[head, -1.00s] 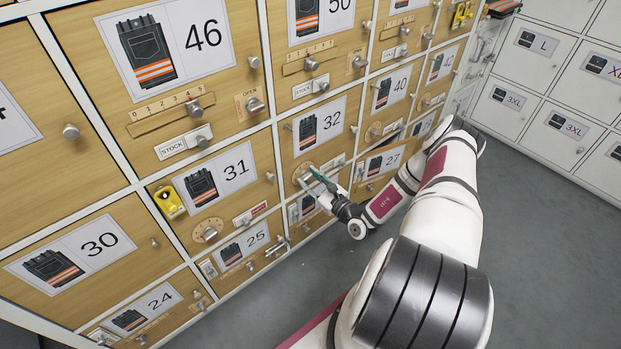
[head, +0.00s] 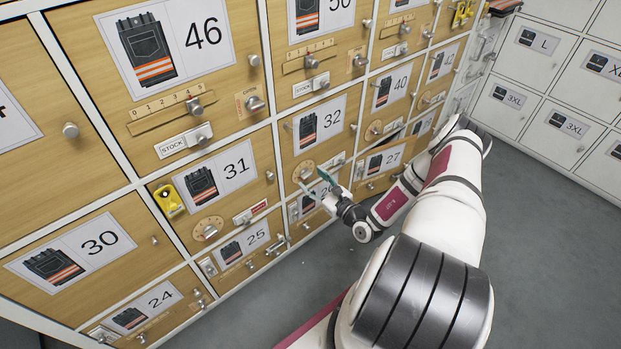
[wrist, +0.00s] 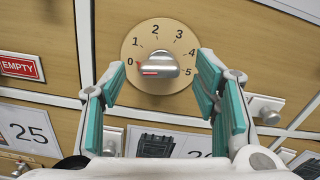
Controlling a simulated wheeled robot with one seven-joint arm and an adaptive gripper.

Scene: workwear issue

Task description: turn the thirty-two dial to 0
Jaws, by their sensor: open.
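The thirty-two dial (head: 302,170) is on the wooden door marked 32, below its label (head: 320,124). In the wrist view it is a round tan plate (wrist: 146,32) numbered 0 to 5, with a silver knob (wrist: 157,67) at its centre. The knob lies nearly level, and a small red mark at its left end is beside the 0. My gripper (wrist: 160,78) is open, its teal-padded fingers to the left and right of the knob and apart from it. In the head view my gripper (head: 322,184) is just in front of the dial's lower right.
Doors 31 (head: 237,168), 26 (head: 320,189) and 27 (head: 392,158) surround this door, with protruding knobs and latches. A red EMPTY plate (wrist: 20,67) is left of the dial in the wrist view. Grey floor (head: 560,240) is clear at right.

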